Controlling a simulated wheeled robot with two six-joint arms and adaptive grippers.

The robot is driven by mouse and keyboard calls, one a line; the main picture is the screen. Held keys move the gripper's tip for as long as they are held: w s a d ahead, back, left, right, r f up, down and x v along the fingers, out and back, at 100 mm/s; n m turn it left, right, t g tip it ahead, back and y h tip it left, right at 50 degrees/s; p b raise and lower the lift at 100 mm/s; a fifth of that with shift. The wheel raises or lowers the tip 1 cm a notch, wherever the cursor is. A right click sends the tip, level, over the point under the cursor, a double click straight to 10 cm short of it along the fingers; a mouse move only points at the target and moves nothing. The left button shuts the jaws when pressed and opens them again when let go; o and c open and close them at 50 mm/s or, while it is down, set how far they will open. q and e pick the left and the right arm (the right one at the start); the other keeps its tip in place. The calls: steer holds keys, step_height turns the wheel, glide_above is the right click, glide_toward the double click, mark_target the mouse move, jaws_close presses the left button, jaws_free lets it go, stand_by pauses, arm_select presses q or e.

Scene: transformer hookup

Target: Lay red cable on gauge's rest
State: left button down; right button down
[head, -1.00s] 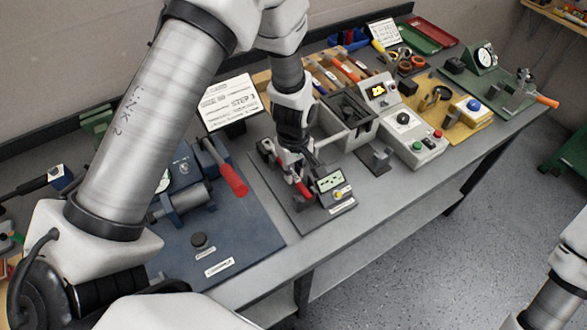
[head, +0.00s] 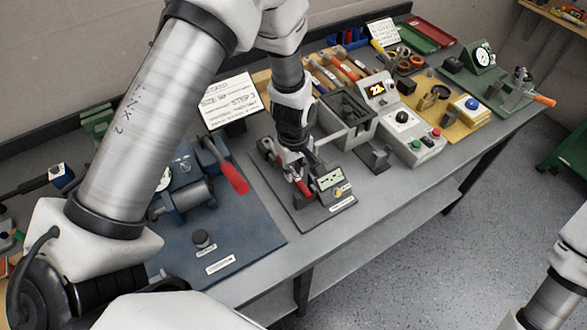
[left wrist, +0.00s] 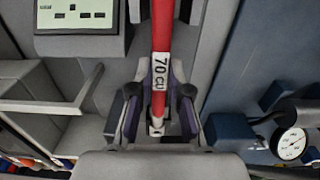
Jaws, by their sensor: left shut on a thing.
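My left gripper (head: 290,160) is over the dark plate of the small gauge (head: 331,179), which has a pale green display and a yellow knob. The left gripper is shut on the red cable (head: 303,187). In the left wrist view, the red cable (left wrist: 162,35) lies lengthwise between the purple-lined fingers (left wrist: 159,100); its white band reads "70 CU" and its metal end shows near the palm. The gauge's display (left wrist: 75,16) is left of the cable there. Whether the cable touches the rest cannot be told, as the gripper and cable cover it. My right gripper is out of view.
A blue fixture (head: 255,252) with a red-handled lever stands left of the gauge. A grey open box (head: 345,112) and a control unit (head: 408,130) stand to the right. A step card (head: 230,101) stands behind. The bench's front strip (head: 335,245) is clear.

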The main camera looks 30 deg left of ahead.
arm_select(q)
steer(key=shift+f, duration=0.15)
steer(key=c, duration=1)
jaws_free()
steer(key=shift+c, duration=0.2)
step_height(320, 180, up, 7)
steer(key=p, duration=0.6)
